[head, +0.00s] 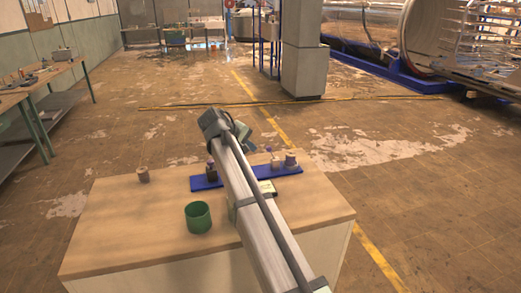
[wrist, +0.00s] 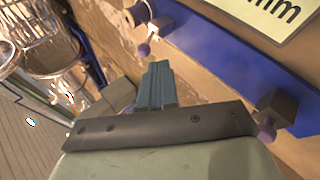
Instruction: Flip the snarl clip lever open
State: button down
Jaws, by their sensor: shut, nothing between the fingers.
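A blue strip (head: 207,183) lies across the wooden table and carries small clip-like parts. Another dark part (head: 211,170) stands left of my arm. In the wrist view the blue strip (wrist: 235,65) runs diagonally. A purple knob (wrist: 143,50) on a small pale fitting is just beyond my fingertips, and a brown block (wrist: 278,106) with a purple knob (wrist: 267,131) is at right. I cannot tell which part is the snarl clip lever. My gripper (wrist: 158,67) is shut and empty, close to the first knob; contact is unclear.
A green cup (head: 198,217) and a small brown cylinder (head: 143,174) stand on the table (head: 130,225), left of my arm. A printed label (wrist: 275,15) lies beside the strip. My arm covers the strip's middle in the head view. The table's front left is clear.

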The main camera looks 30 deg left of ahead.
jog(key=s+a+r, duration=0.2)
jog(key=s+a, duration=0.1)
jog(key=s, duration=0.1)
jog(key=shift+s+r+h, duration=0.3)
jog(key=shift+h, duration=0.1)
jog(key=shift+a, duration=0.1)
jog(key=w+r+x, duration=0.2)
jog(key=x, duration=1.1)
jog(key=shift+d, duration=0.3)
jog(key=shift+r, duration=0.15)
